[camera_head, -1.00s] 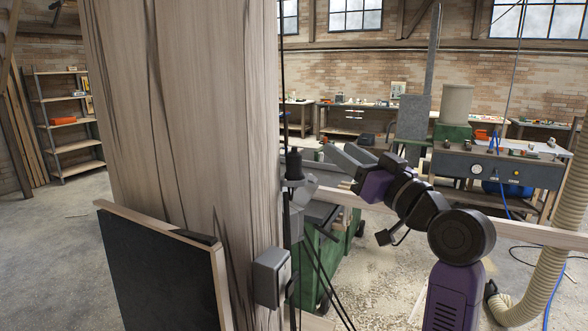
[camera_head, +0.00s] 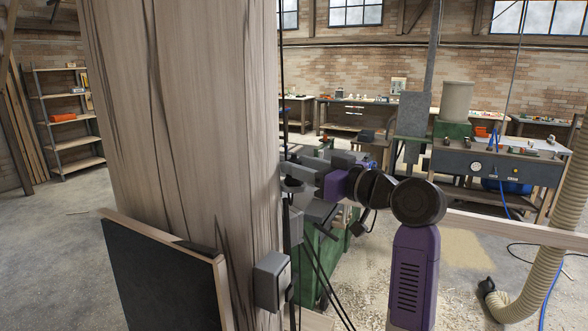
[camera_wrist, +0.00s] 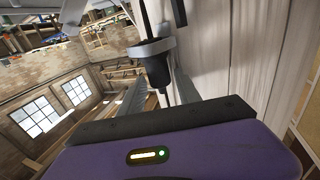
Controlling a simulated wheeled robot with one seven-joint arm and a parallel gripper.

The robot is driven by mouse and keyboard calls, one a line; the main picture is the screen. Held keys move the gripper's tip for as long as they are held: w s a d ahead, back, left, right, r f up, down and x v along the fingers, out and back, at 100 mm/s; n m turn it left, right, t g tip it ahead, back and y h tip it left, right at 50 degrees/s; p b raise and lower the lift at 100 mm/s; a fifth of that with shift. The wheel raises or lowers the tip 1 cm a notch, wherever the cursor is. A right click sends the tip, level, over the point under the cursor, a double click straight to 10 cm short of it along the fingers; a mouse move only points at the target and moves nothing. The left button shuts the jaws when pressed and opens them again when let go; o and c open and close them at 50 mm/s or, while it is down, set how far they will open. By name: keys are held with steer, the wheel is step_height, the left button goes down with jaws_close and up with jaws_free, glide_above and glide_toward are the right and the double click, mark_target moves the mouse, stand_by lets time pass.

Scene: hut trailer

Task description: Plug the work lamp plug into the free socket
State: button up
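The black plug (camera_wrist: 155,68) hangs upright in a grey holder (camera_wrist: 150,47) beside the wooden post, with a cord running up from it. In the head view my gripper (camera_head: 298,172) is at the post's right edge, at the plug's height, and largely hides the plug. In the wrist view my gripper's two grey fingers (camera_wrist: 160,92) are apart, with the plug showing between and beyond them. I cannot tell whether they touch it. A grey box (camera_head: 271,280), possibly the socket box, is fixed low on the post; its socket face is not clearly visible.
The wooden post (camera_head: 185,120) fills the left middle. A dark framed board (camera_head: 165,285) leans against it. Black cables hang along its right edge. A green machine (camera_head: 318,260) stands behind my gripper, and a horizontal wooden rail (camera_head: 510,229) runs at the right.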

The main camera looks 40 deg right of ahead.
steer(key=shift+w, duration=0.3)
steer(key=c, duration=0.9)
jaws_close()
steer(key=shift+r, duration=0.1)
